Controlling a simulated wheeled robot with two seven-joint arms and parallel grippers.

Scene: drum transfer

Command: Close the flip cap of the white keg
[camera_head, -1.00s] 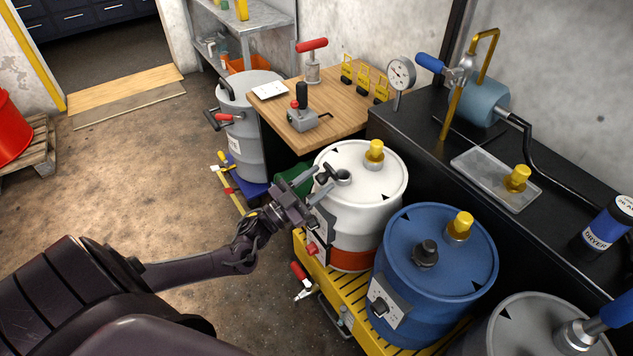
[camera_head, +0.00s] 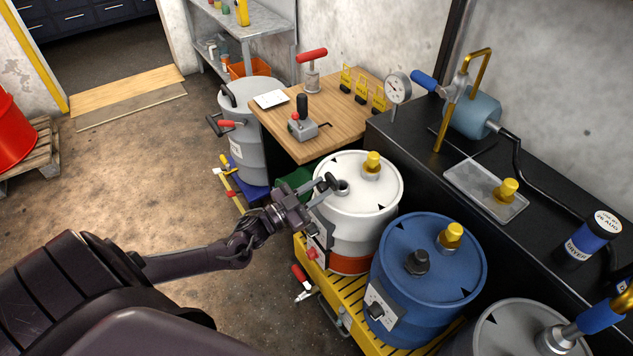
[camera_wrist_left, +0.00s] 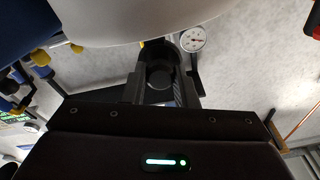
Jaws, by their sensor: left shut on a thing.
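The white keg (camera_head: 325,205) stands upright on the yellow platform, with an orange-red band low on its side. Its dark flip cap (camera_head: 332,181) stands raised beside the round spout (camera_head: 343,187) on the lid, so the cap is open. My left gripper (camera_head: 324,188) reaches over the keg's left rim and is shut on the flip cap. In the left wrist view a dark rounded part (camera_wrist_left: 160,77) sits between the two fingers, below the pale keg (camera_wrist_left: 140,18). Contact details are too small to tell. My right gripper is not in view.
A yellow bung (camera_head: 372,163) stands on the white lid behind the spout. A blue drum (camera_head: 400,285) stands close in front and right, a grey drum (camera_head: 490,335) beyond it. A wooden table (camera_head: 340,125) and black bench (camera_head: 415,150) lie behind.

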